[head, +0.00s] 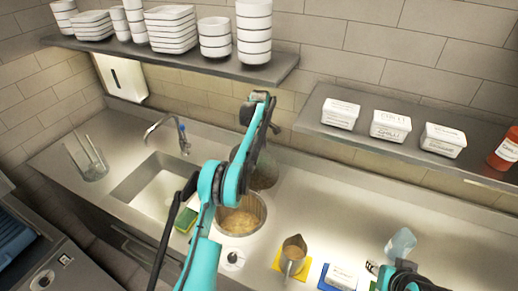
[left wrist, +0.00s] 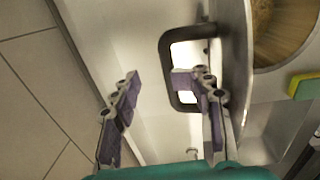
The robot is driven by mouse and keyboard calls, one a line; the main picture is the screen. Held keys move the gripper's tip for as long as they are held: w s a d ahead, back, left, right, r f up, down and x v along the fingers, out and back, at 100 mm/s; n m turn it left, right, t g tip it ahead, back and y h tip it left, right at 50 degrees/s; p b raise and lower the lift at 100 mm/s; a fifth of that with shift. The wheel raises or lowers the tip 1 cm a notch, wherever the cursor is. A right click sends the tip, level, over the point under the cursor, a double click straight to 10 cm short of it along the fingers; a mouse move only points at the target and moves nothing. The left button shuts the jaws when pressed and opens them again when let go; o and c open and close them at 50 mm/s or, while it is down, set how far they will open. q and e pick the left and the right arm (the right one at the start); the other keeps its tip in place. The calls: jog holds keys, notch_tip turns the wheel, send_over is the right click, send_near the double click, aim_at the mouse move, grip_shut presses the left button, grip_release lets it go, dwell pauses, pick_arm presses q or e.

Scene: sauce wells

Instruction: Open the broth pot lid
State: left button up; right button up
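The broth pot (head: 240,217) is a round well sunk in the counter, with brownish contents showing. It also shows at the top right of the left wrist view (left wrist: 284,30). Its dark round lid (head: 265,174) stands raised behind the well, partly hidden by my left arm. In the left wrist view the lid's dark loop handle (left wrist: 167,60) is close to my left gripper (left wrist: 155,85). Its fingers are spread; one overlaps the handle opening, the other is clear of it. Contact is unclear. My right gripper (head: 385,272) is at the bottom right, mostly cut off.
A sink (head: 150,185) with a faucet (head: 165,130) lies left of the well, with a green-yellow sponge (head: 186,220) between. A metal jug (head: 293,257) stands to the right. Shelves hold bowls (head: 254,30) and white tubs (head: 390,127) above.

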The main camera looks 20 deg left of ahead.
pick_arm(q)
jog(key=shift+o, duration=0.2)
jog(key=shift+w+d+f, duration=0.25)
jog(key=shift+w+f, duration=0.3)
jog(key=shift+f, duration=0.1)
jog(key=shift+o, duration=0.9)
jog(key=shift+w, duration=0.1)
jog(key=shift+s+a+r, duration=0.1)
jog(key=shift+s+r, duration=0.15)
jog(key=shift+s, duration=0.05)
jog(key=shift+c, duration=1.1)
pick_arm(e)
jog(key=shift+w+f, duration=0.1)
jog(key=shift+w, duration=0.2)
